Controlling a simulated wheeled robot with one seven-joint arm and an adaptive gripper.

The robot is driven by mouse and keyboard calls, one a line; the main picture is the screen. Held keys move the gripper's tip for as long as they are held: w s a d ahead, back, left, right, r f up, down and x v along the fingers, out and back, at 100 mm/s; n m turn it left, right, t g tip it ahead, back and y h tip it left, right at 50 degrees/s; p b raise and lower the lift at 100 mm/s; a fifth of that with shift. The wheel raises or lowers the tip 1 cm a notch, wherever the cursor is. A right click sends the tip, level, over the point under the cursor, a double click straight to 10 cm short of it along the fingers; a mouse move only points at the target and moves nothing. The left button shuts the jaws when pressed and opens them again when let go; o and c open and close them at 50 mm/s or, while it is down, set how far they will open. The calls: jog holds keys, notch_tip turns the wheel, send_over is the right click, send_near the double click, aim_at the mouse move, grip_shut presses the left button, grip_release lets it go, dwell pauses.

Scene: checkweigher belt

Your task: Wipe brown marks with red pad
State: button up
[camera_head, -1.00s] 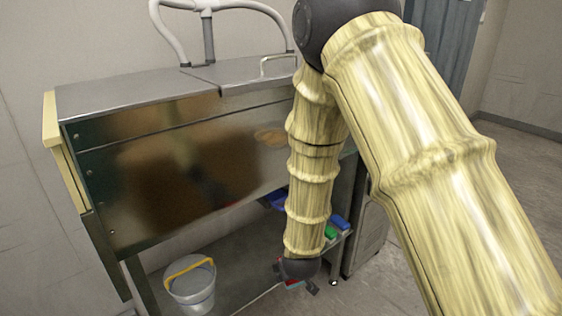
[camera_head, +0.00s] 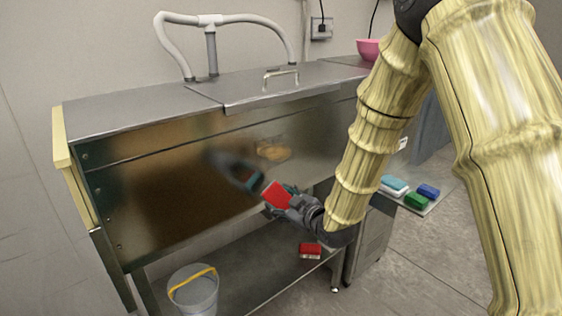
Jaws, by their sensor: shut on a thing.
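My gripper (camera_head: 282,197) is shut on a red pad (camera_head: 276,195), in front of the steel front panel (camera_head: 160,215) of the unit. The pad faces the panel, and a blurred dark reflection of the gripper shows in the metal to its left. I cannot tell whether the pad touches the panel. A brown mark (camera_head: 273,150) lies on the panel, above the pad. Broad dark brown tones on the panel's left look like reflections, but I cannot be sure. Part of the panel's right end is hidden behind my arm.
A second red block (camera_head: 310,251) lies on the lower shelf. A grey bucket (camera_head: 193,293) with a yellow handle stands at lower left. Blue, green and white-blue pads (camera_head: 416,199) lie on a tray at right. A pink bowl (camera_head: 368,49) and a lid handle (camera_head: 280,74) are on top.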

aim_at(291, 144)
notch_tip(291, 144, up, 13)
jog(key=n+y+p, duration=0.2)
jog(key=n+y, duration=0.2)
jog(key=y, duration=0.2)
jog(key=shift+w+a+f+p, duration=0.1)
jog(key=shift+w+a+f, duration=0.2)
jog(key=shift+w+a, duration=0.35)
jog(key=shift+w+a+f+p, duration=0.15)
jog(key=shift+w+a+f, duration=0.2)
jog(key=shift+w+a, duration=0.3)
jog(key=shift+w+a+f+p, duration=0.1)
jog(key=shift+w+a+f, duration=0.2)
jog(key=shift+w+a, duration=0.35)
jog(key=shift+w+a+f+b, duration=0.25)
jog(key=shift+w+a+b, duration=0.25)
jog(key=shift+w+a, duration=0.15)
jog(key=shift+w+d, duration=0.1)
jog(key=shift+d, duration=0.05)
